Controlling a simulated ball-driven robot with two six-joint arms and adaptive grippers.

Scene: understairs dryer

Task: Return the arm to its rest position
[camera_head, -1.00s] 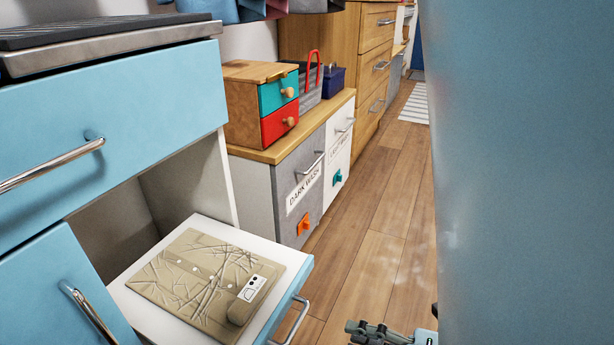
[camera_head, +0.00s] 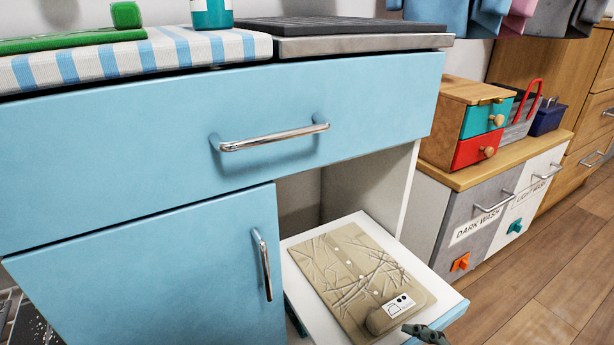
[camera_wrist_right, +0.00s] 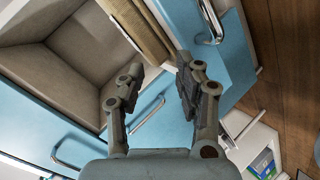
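In the wrist view my right gripper (camera_wrist_right: 165,80) is open, its two dark fingers apart with nothing held between them. A dark gripper tip (camera_head: 428,334), most likely of the same right gripper, shows at the bottom edge of the head view. Most of the right arm is out of the head view. My left gripper is not in view.
A blue cabinet (camera_head: 120,150) with a long-handled drawer and a door (camera_head: 160,275) fills the left. A striped cloth (camera_head: 130,58) and dark mat (camera_head: 340,25) lie on top. Laundry bins (camera_head: 480,215) stand right. Wooden floor (camera_head: 560,290) is clear at lower right.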

